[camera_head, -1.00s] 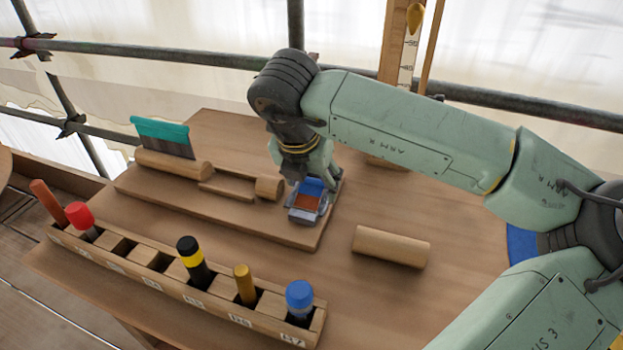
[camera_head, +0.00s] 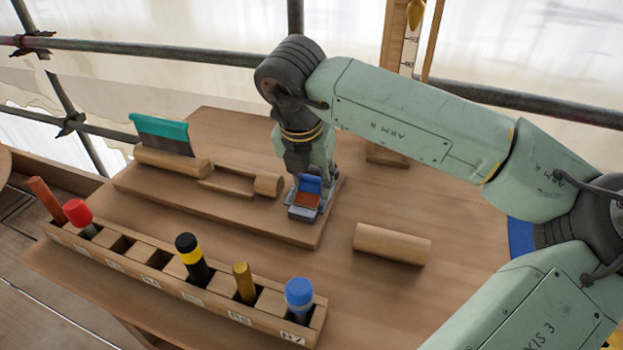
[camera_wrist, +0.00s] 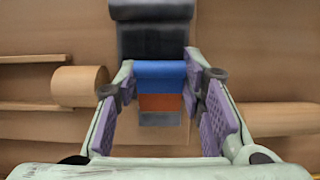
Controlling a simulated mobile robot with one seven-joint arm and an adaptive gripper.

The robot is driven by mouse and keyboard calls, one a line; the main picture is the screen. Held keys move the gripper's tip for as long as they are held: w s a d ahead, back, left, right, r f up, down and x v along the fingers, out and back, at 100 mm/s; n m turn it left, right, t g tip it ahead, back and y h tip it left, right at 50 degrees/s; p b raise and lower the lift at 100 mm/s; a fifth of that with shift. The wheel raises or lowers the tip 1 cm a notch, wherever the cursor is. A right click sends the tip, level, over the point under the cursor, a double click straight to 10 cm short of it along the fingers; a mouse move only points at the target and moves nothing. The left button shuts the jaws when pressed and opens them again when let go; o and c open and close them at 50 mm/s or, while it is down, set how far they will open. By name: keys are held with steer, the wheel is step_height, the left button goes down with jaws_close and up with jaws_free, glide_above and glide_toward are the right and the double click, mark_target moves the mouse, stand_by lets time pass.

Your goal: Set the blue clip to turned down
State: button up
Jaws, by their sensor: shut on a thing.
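The blue clip (camera_head: 311,184) is at the right end of a raised wooden board, on a small grey metal fitting (camera_head: 302,213) with an orange-brown patch (camera_head: 307,199). In the wrist view the blue clip (camera_wrist: 160,72) lies between my fingers, with the orange-brown band below it. My gripper (camera_wrist: 159,80) is shut on the blue clip, one purple-padded finger at each side. In the head view my gripper (camera_head: 312,180) comes down from above and behind and partly hides the clip. The clip's exact angle is hard to tell.
A loose wooden cylinder (camera_head: 391,244) lies right of the board (camera_head: 240,217). A teal-topped scraper (camera_head: 161,133) stands in a holder at the left. A slotted rack (camera_head: 172,288) with several coloured-handled tools runs along the front. A wooden post (camera_head: 394,60) stands behind.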

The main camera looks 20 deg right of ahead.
mark_target(312, 181)
steer(key=g+y, duration=0.1)
steer(key=f+g, duration=0.1)
steer(key=shift+w+d+f+g+y, duration=0.2)
steer(key=shift+w+g+y, duration=0.1)
steer(key=shift+w+y, duration=0.1)
steer(key=shift+s, duration=0.1)
steer(key=o, duration=1.2)
steer(key=shift+r, duration=0.1)
steer(key=r, duration=1.2)
steer(key=shift+s+a, duration=0.1)
steer(key=shift+s, duration=0.1)
